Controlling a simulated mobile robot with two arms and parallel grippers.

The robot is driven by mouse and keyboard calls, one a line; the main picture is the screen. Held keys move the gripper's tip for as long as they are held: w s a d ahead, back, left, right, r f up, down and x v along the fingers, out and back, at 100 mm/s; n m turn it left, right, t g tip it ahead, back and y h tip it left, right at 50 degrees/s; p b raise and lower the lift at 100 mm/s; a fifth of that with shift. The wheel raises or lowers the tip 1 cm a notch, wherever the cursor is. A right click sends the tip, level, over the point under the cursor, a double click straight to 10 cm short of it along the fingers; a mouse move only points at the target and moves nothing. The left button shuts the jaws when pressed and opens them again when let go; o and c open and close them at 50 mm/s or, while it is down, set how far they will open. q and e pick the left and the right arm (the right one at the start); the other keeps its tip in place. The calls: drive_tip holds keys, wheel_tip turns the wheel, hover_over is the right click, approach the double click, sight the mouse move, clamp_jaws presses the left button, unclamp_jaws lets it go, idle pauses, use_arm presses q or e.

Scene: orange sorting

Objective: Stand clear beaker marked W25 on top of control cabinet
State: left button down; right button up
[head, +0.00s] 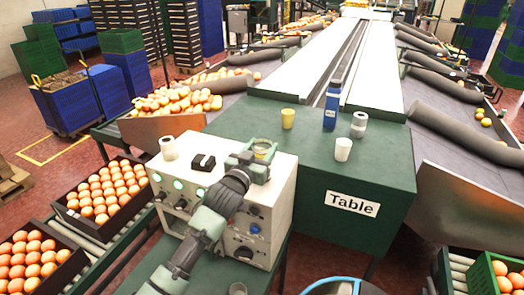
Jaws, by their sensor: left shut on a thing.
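The control cabinet (274,221) is a pale box with knobs and lit green buttons, left of the green table. My left gripper (258,158) is over the right part of its top, shut on a small cup-like thing (262,149) that looks partly see-through with a yellowish tint. The gripper hides most of it; I cannot tell whether it touches the cabinet top. No W25 marking is readable. A small greyish cup (238,289) stands low in front of the cabinet. My right gripper is not in view.
On the cabinet top are a white roll (168,147) and a black block (203,162). The green table (240,120) holds a yellow cup (288,118), a white cup (343,149), a blue carton (332,106) and a grey-white roll (359,125). Orange trays (62,208) lie left.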

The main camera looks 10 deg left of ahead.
use_arm(q)
drive_tip(key=shift+f, duration=0.7)
drive_tip(key=shift+f, duration=0.15)
drive_tip(key=c, duration=0.6)
unclamp_jaws()
drive_tip(key=shift+s, duration=0.15)
drive_tip(key=shift+s+a, duration=0.1)
drive_tip(key=shift+s, duration=0.25)
drive_tip(key=s+a+b, duration=0.2)
drive_tip(key=s, duration=0.9)
